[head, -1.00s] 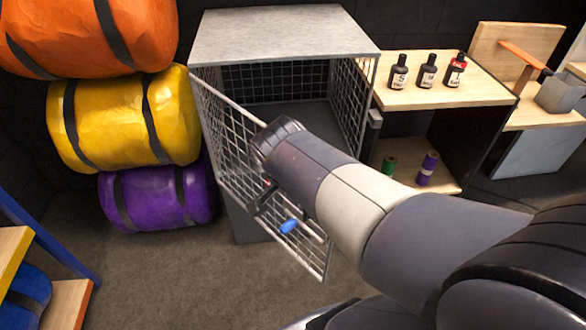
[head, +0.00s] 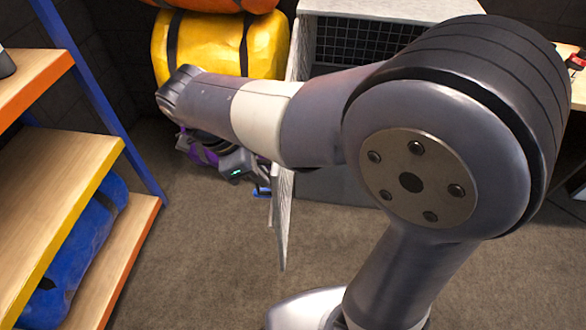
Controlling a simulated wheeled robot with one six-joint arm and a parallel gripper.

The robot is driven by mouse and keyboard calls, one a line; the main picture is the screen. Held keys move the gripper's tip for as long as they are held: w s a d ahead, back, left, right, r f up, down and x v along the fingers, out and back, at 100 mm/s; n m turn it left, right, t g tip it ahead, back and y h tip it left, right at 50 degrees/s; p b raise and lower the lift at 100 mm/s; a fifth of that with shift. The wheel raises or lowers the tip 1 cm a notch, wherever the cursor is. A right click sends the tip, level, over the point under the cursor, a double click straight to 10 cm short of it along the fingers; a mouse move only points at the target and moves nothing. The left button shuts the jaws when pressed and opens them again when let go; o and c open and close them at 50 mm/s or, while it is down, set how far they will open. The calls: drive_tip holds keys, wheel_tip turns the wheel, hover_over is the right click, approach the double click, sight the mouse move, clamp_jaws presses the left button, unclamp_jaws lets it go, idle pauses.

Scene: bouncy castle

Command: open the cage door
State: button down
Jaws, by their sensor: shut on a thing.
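The cage (head: 360,8) stands at the back, with its grey top and dark mesh interior partly showing behind my arm. My arm covers the middle of the door and much of the cage front.
A shelf rack (head: 75,170) with a blue roll (head: 75,250) stands at left. Carpet between rack and door is clear.

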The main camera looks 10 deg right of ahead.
drive_tip(key=shift+w+a, duration=0.35)
drive_tip(key=shift+a, duration=0.55)
drive_tip(key=shift+w+a, duration=0.3)
drive_tip(key=shift+a, duration=0.55)
drive_tip(key=c, duration=1.5)
unclamp_jaws()
drive_tip(key=shift+d, duration=0.1)
drive_tip(key=p+v, duration=0.1)
drive_tip(key=v, duration=1)
drive_tip(key=shift+d+f, duration=0.1)
drive_tip(key=x, duration=1.1)
drive_tip(key=shift+s+d+b, duration=0.15)
drive_tip(key=shift+d+b, duration=0.05)
drive_tip(key=shift+b, duration=0.2)
